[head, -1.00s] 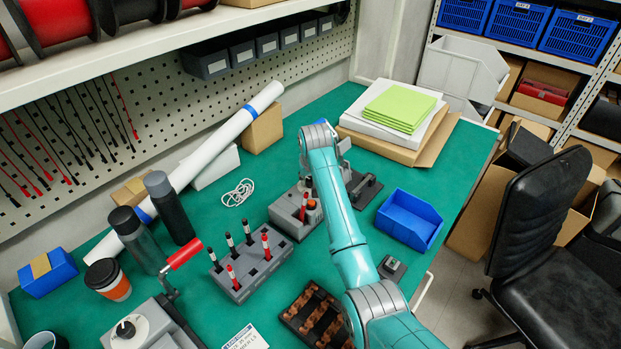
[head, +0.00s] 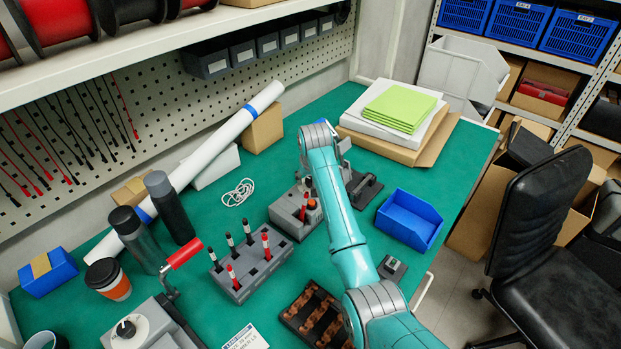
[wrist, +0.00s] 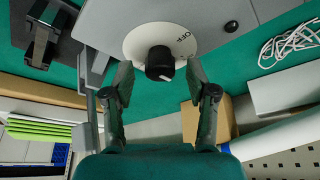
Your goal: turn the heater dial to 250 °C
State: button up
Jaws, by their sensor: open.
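The heater dial shows in the wrist view as a black knob (wrist: 160,63) with a white mark, on a round white plate (wrist: 140,40) set on a grey housing (wrist: 220,14). "OFF" is printed on the plate, above and right of the knob; no 250 marking is legible. My gripper (wrist: 159,73) is open, with one fingertip on either side of the knob. I cannot tell whether either fingertip touches it. In the head view my arm hides the dial and most of the gripper; part of a grey unit (head: 285,210) shows beside the arm.
A white cable coil (head: 238,192) and cardboard box (head: 263,128) lie beyond the unit. A black-handled fixture (head: 366,190) and blue bin (head: 409,220) stand right of my arm. A marker rack (head: 240,284) is left. Green bench shows between them.

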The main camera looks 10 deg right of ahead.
jog(key=v, duration=1.1)
jog(key=shift+s+r, duration=0.2)
jog(key=shift+r, duration=0.15)
